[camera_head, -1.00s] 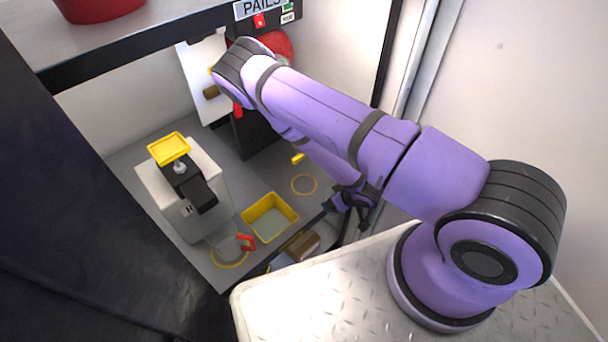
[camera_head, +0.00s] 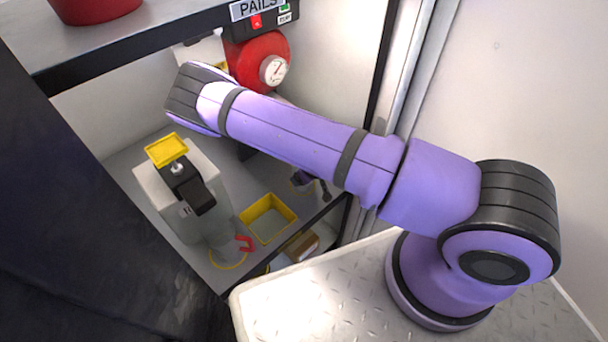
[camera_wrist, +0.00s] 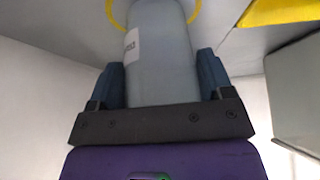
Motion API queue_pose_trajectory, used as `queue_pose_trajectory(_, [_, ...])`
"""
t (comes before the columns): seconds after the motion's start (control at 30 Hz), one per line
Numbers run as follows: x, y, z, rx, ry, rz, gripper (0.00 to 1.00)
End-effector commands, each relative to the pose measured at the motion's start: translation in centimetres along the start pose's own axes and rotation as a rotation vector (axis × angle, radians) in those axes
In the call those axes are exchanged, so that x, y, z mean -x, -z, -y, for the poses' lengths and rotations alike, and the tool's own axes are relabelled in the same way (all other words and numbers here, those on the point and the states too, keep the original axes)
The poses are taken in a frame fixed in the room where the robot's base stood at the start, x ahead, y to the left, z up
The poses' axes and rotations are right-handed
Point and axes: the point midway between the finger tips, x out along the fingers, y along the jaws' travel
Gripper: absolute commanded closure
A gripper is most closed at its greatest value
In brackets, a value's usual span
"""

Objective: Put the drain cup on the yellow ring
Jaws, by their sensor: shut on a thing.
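A grey cylinder with a white label, which I take to be the drain cup (camera_wrist: 160,50), stands between the two blue fingers of my gripper (camera_wrist: 160,80) in the wrist view. My gripper is shut on it. A yellow ring (camera_wrist: 196,10) shows on both sides of the cup's far end; I cannot tell whether the cup touches the surface inside it. In the head view my gripper (camera_head: 312,184) is small and partly behind my arm, over the right part of the counter. It covers the ring there, and the cup is hard to make out.
A yellow tray (camera_head: 268,218) stands left of my gripper; its edge also shows in the wrist view (camera_wrist: 280,10). A clear vessel with a red handle (camera_head: 244,243) stands on another yellow ring at front left. A grey machine with a yellow top (camera_head: 166,150) is behind.

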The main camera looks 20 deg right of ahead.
Motion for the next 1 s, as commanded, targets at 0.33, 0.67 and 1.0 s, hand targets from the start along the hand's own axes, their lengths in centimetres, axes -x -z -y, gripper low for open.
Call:
queue_pose_trajectory(0.33, [-0.13, 0.00, -0.05, -0.001, 0.000, -0.003, 0.51])
queue_pose_trajectory(0.67, [-0.30, -0.15, -0.05, -0.001, 0.000, -0.003, 0.01])
queue_pose_trajectory(1.0, [0.43, -0.02, -0.10, -0.004, -0.001, -0.003, 0.01])
